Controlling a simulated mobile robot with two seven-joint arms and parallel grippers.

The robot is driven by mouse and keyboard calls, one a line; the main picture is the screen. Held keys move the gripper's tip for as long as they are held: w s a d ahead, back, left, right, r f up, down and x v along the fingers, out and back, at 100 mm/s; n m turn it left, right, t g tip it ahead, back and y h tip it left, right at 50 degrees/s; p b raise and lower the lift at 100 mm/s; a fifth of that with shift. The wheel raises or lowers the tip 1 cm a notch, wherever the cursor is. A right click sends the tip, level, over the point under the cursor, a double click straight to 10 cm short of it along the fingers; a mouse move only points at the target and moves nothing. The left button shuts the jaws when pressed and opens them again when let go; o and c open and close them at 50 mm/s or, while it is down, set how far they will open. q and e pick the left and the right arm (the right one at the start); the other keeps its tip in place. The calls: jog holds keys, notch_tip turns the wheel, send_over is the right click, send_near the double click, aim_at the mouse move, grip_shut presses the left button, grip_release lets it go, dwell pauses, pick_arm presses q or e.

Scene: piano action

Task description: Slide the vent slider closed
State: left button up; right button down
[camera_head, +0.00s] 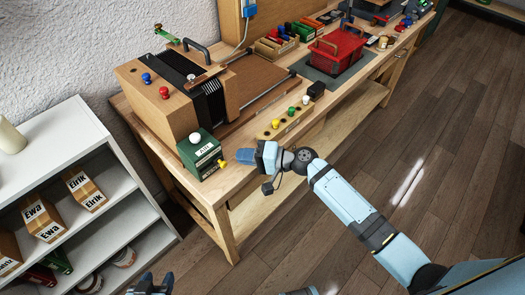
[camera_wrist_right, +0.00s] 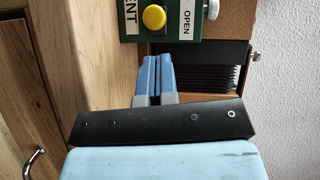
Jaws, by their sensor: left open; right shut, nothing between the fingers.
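A green box (camera_head: 203,158) stands at the near left corner of the workbench; in the right wrist view its panel (camera_wrist_right: 130,30) carries a label ending in "ENT" and one reading "OPEN". A yellow knob (camera_head: 224,164) sticks out of its side; in the right wrist view it (camera_wrist_right: 154,18) sits between the two labels. A white knob (camera_head: 195,137) is on top of the box. My right gripper (camera_head: 245,156) is shut and empty, its blue fingertips (camera_wrist_right: 152,56) close to the yellow knob, apparently not touching it. My left gripper (camera_head: 150,284) is open at the bottom edge, away from the bench.
A wooden unit with black bellows (camera_head: 207,100) stands behind the green box. A strip with coloured knobs (camera_head: 283,125) lies to the right on the bench. A red basket (camera_head: 336,52) is farther back. A white shelf (camera_head: 100,170) stands at left; open floor (camera_head: 440,150) is at right.

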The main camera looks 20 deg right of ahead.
aim_at(221, 163)
jog(key=shift+s+a+f, duration=0.1)
jog(key=shift+s+a, duration=0.1)
jog(key=shift+a, duration=0.4)
jog(key=shift+s+a+f, duration=0.1)
jog(key=shift+s+a, duration=0.1)
jog(key=shift+a, duration=0.35)
jog(key=s+a, duration=0.1)
jog(key=a, duration=0.2)
jog(key=s+a, duration=0.1)
jog(key=shift+s+a+r, duration=0.1)
jog(key=shift+s+a, duration=0.1)
jog(key=shift+s, duration=0.1)
jog(key=shift+d, duration=0.1)
